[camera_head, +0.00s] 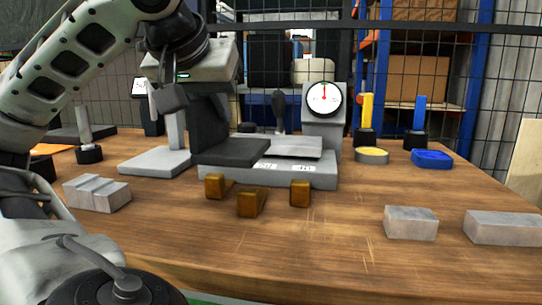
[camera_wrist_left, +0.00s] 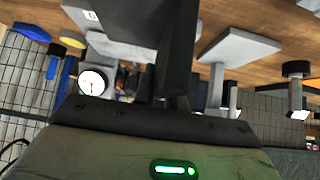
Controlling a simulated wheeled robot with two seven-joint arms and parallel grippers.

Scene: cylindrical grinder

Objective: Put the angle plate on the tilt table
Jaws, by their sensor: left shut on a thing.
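The angle plate (camera_head: 208,122) is a dark grey L with an upright wall and a flat foot. Its foot rests on, or just above, the left part of the tilt table (camera_head: 270,175), whose light top plate (camera_head: 295,146) shows on the right; contact cannot be told. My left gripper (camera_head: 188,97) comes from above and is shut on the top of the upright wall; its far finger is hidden. In the left wrist view the dark wall (camera_wrist_left: 181,45) fills the middle and hides much of the table. My right gripper is not in view.
A light grey L-shaped block (camera_head: 150,163) stands close to the left. Brass blocks (camera_head: 251,202) lie in front of the table. A dial gauge (camera_head: 323,98) rises behind right. Grey blocks (camera_head: 410,222) lie front right, a stepped block (camera_head: 96,193) left. The front middle bench is clear.

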